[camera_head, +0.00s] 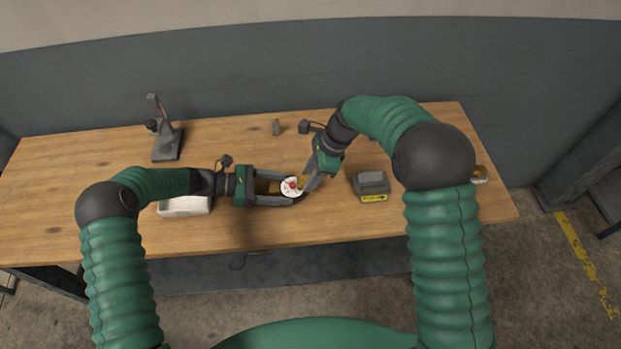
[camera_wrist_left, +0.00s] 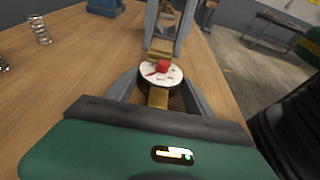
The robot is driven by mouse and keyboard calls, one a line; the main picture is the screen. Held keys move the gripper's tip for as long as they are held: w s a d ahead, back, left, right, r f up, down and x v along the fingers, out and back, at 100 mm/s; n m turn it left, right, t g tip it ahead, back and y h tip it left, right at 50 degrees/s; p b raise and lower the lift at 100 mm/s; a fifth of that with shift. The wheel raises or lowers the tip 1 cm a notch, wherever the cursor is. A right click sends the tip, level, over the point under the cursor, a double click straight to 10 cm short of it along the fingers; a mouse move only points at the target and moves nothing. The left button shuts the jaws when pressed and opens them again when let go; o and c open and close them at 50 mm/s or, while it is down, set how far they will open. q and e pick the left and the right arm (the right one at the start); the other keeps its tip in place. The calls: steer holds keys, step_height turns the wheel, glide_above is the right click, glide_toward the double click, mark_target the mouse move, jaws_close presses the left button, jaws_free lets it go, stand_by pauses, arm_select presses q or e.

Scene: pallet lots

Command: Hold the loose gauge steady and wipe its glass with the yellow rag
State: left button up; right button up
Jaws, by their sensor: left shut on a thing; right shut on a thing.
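The gauge (camera_head: 289,190) is round with a white face and dark rim; a red blob and small dark marks show on its face (camera_wrist_left: 149,76). My left gripper (camera_head: 292,188) is shut on the gauge, its fingers on either side, and holds it face up. A brass-coloured piece (camera_wrist_left: 158,97) shows between these fingers. My right gripper (camera_head: 304,183) comes from the upper right, right at the gauge's edge, shut on a small yellow thing, seemingly the rag (camera_wrist_left: 160,46). Whether the rag touches the glass I cannot tell.
On the wooden bench (camera_head: 240,150) are a dark stand (camera_head: 166,146), a white tray (camera_head: 184,207) under my left arm, a small grey piece (camera_head: 275,127) and a grey-yellow block (camera_head: 372,184). A brass-coloured item (camera_head: 479,174) lies near the right edge. The front middle is clear.

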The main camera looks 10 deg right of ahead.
stand_by(0.3)
steer(key=shift+s, duration=0.8)
steer(key=shift+w, duration=0.1)
steer(key=shift+w, duration=0.85)
steer(key=shift+s+f, duration=0.1)
steer(key=shift+s, duration=0.9)
steer(key=shift+w, duration=0.1)
steer(key=shift+w, duration=0.85)
